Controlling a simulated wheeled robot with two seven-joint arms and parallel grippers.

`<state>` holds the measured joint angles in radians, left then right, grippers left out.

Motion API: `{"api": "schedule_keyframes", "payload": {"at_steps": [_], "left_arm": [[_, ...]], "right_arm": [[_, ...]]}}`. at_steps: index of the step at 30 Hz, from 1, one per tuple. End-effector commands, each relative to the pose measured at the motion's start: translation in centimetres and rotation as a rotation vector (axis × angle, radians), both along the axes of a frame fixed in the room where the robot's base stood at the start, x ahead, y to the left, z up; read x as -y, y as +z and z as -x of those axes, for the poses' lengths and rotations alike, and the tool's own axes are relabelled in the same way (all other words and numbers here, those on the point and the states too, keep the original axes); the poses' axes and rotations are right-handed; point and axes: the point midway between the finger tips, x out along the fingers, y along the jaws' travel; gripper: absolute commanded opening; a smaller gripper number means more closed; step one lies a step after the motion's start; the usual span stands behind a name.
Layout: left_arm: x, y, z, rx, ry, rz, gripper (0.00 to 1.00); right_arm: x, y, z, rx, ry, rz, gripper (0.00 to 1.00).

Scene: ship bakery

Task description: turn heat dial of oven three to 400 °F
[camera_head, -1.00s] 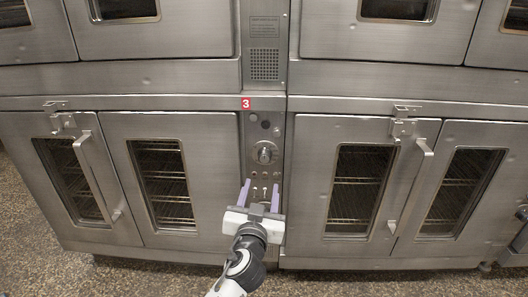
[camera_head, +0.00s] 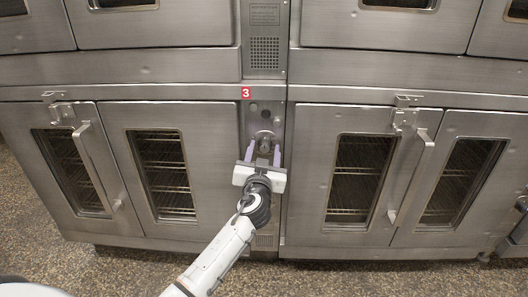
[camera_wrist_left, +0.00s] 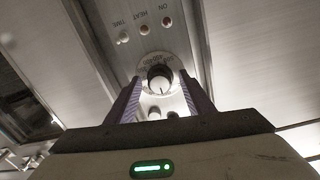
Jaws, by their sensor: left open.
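The heat dial (camera_head: 264,139) of oven three is a round knob on the narrow control panel, below the red label with a 3 (camera_head: 246,93). My left gripper (camera_head: 263,152) is open in front of the panel, with its two purple fingers pointing up toward the dial. In the left wrist view the dial (camera_wrist_left: 160,79) shows between the fingers (camera_wrist_left: 160,97), with a marked ring around it. I cannot tell whether the fingers touch it or which number it points to. My right gripper is not in view.
Oven doors with windows stand on both sides of the panel, the left pair (camera_head: 112,170) and the right pair (camera_head: 385,180). Door handles (camera_head: 412,178) stick out. Small indicator lights (camera_wrist_left: 125,37) sit near the dial. Speckled floor (camera_head: 350,280) lies in front.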

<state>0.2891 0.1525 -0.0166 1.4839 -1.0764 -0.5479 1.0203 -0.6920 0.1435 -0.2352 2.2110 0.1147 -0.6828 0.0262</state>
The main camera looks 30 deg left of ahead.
Motion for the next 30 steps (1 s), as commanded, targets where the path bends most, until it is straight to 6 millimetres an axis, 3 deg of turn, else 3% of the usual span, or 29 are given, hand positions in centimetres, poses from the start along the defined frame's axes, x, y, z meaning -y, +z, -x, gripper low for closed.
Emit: {"api": "schedule_keyframes", "payload": {"at_steps": [4, 12, 22, 30], "left_arm": [[0.01, 0.0, 0.02, 0.0, 0.0, 0.0, 0.48], [0.04, -0.01, 0.03, 0.0, 0.0, 0.0, 0.08], [0.07, 0.03, 0.03, -0.026, -0.001, -0.043, 0.08], [0.08, 0.13, 0.02, -0.118, -0.002, -0.193, 0.08]], "right_arm": [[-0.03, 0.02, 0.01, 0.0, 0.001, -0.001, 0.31], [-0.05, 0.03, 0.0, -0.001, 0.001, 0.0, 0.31], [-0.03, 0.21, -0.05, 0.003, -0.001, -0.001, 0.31], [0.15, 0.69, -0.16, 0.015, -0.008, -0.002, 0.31]]}}
